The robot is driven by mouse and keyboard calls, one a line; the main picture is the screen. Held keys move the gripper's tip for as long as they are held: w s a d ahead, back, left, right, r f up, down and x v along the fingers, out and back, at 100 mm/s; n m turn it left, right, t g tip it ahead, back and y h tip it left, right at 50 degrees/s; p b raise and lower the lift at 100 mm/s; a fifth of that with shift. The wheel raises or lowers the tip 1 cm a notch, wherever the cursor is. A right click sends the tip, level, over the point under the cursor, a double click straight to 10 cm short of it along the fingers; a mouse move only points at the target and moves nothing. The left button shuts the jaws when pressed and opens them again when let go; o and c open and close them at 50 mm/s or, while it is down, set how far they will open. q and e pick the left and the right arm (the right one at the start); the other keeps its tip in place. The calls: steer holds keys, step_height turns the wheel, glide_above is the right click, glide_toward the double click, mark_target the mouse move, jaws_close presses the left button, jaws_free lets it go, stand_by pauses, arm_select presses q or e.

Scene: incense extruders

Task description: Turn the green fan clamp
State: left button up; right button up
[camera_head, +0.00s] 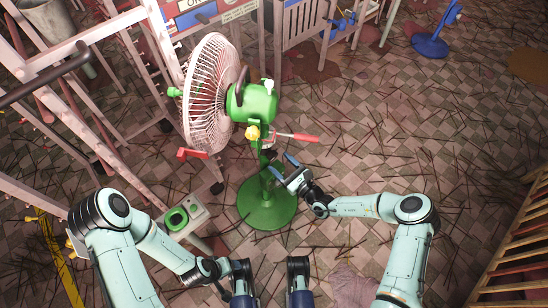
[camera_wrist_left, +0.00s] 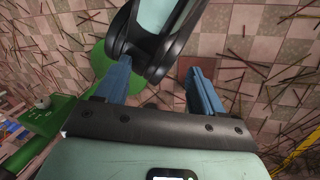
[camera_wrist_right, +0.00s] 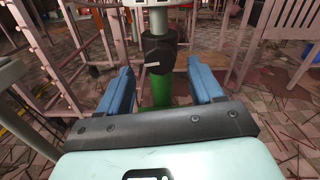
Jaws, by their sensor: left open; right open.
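The green fan (camera_head: 255,100) has a white wire cage facing left and stands on a round green base (camera_head: 267,213). A dark clamp on its pole lies straight ahead in the right wrist view (camera_wrist_right: 158,55), above the green pole (camera_wrist_right: 157,92). My right gripper (camera_head: 283,164) is open and empty beside the pole, on its lower right, and its blue fingers frame the pole in the right wrist view (camera_wrist_right: 160,78). I cannot tell whether they touch it. My left gripper (camera_wrist_left: 160,78) is open near the floor, with a teal and black arm link beyond its fingers.
A yellow knob (camera_head: 252,133) and a red-handled rod (camera_head: 298,137) are near the fan's neck. A box with a green ring (camera_head: 177,218) stands left of the base. Pink racks (camera_head: 110,110) crowd the left. A slatted wooden piece (camera_head: 522,255) is at right. Sticks litter the floor.

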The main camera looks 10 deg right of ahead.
mark_target(274, 158)
arm_select(q)
steer(key=shift+w+a+f+t+b, duration=0.15)
steer(key=shift+w+a+f+b, duration=0.15)
steer(key=shift+w, duration=0.2)
steer(key=shift+w+a+f+t+b, duration=0.15)
steer(key=shift+w+f, duration=0.25)
steer(key=shift+w, duration=0.1)
arm_select(e)
steer(key=shift+x, duration=2.1)
steer(key=c, duration=1.1)
steer(key=shift+o, duration=0.2)
